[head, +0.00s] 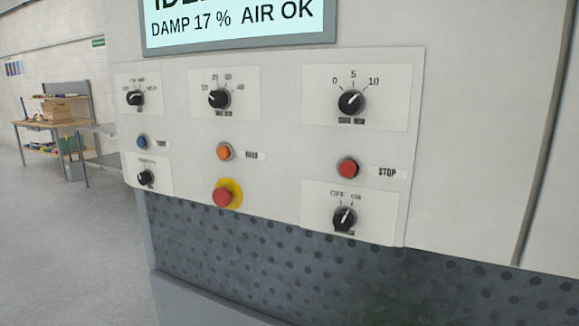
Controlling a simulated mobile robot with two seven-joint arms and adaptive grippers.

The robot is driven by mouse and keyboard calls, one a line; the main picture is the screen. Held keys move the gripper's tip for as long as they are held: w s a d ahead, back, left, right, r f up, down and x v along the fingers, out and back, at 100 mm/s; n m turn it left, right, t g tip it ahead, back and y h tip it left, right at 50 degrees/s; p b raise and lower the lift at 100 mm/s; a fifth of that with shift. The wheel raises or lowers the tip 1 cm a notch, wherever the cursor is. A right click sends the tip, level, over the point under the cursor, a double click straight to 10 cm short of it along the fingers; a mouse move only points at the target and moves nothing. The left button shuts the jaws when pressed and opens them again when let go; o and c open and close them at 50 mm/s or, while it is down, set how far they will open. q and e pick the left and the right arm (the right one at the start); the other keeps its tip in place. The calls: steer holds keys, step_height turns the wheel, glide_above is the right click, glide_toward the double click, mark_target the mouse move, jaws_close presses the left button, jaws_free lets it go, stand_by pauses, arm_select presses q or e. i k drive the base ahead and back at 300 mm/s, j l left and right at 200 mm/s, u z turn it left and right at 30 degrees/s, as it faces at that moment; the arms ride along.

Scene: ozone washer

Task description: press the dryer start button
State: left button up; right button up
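The machine's control panel (270,125) fills the middle of the head view. A small blue button (142,141) sits at its left, with a label too blurred to read surely. An orange button (224,151) sits right of it, its label also blurred. A red button (347,167) is labelled STOP. No label that I can read says dryer start, so I cannot tell which button it is. The display (235,22) above is cut off at the top and reads DAMP 17 % AIR OK. Neither of my grippers is in view.
A red mushroom button (222,195) on a yellow base sits below the orange button. Black knobs (351,102) surround the buttons, including an OFF/ON knob (344,218). Perforated dark metal (290,270) lies below the panel. A workbench (58,125) stands far left across clear floor.

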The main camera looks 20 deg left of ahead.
mark_target(141, 142)
steer(key=u, duration=1.5)
